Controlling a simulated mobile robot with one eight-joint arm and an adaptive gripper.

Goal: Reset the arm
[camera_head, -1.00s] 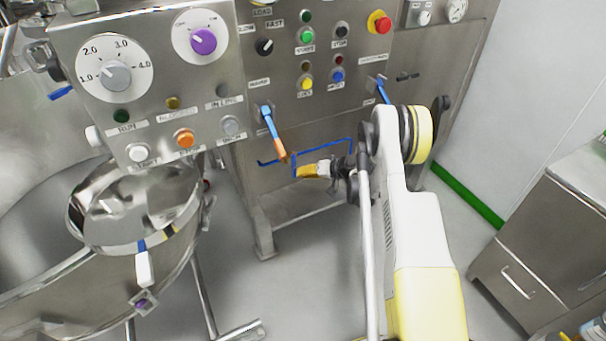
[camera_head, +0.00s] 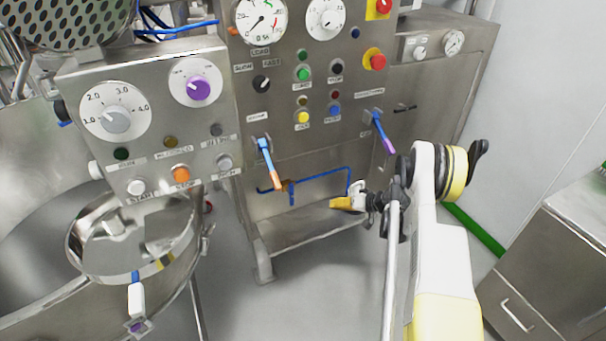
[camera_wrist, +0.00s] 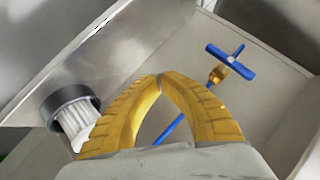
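My gripper (camera_head: 347,203) has yellow fingers and is held in front of the lower part of the steel control cabinet, beside a blue bent pipe (camera_head: 310,178). In the wrist view, the two curved finger tips of my gripper (camera_wrist: 160,78) meet, and nothing is held between them. A blue rod shows through the gap behind the fingers. My white and yellow arm stands at the right of the head view.
A lever with an orange end (camera_head: 272,172) and one with a purple end (camera_head: 384,133) project from the cabinet (camera_head: 300,225). A steel vessel (camera_head: 60,300) stands left, a drawer unit (camera_head: 545,265) right.

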